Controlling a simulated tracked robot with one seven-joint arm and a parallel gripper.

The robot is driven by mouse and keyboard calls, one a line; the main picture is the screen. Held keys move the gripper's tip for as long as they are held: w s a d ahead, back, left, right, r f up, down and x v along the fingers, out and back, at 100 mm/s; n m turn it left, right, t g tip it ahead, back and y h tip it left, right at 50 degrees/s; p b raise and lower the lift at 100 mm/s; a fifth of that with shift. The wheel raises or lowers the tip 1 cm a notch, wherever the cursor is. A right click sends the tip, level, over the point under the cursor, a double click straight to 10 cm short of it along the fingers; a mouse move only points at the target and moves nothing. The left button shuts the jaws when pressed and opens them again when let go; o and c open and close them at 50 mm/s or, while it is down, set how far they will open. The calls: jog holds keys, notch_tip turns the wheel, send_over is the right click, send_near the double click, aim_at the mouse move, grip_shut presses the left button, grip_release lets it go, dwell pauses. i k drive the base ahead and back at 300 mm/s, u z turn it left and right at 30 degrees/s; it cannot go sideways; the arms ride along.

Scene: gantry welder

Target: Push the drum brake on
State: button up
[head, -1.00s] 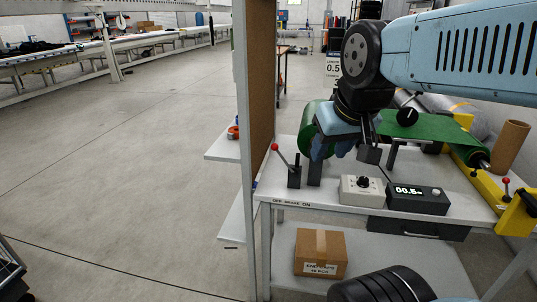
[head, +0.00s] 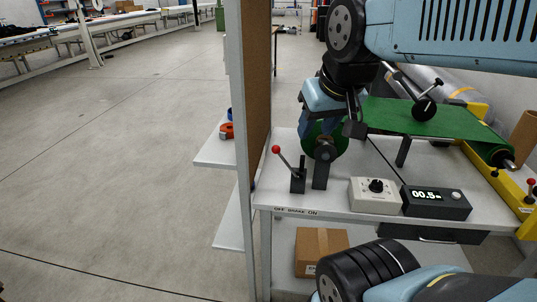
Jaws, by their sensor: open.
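The drum brake lever (head: 284,161) stands in a dark slotted base at the left front of the bench. Its red knob (head: 277,149) leans left, toward the OFF end of the "OFF BRAKE ON" label (head: 296,211) on the bench edge. The green drum (head: 325,142) sits behind the lever on a dark bracket, partly hidden by my gripper. My gripper (head: 332,128) is open and empty. It hangs above and to the right of the lever, in front of the drum, apart from the knob.
A grey box with a black dial (head: 375,186) and a dark display box (head: 436,202) stand right of the lever. A green sheet (head: 425,117) runs to the right. A tall panel (head: 256,90) stands close on the left. A carton (head: 318,246) is below.

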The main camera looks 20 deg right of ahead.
aim_at(276, 149)
jog(key=u, duration=0.35)
jog(key=k, duration=1.25)
jog(key=z, duration=0.55)
jog(key=i, duration=1)
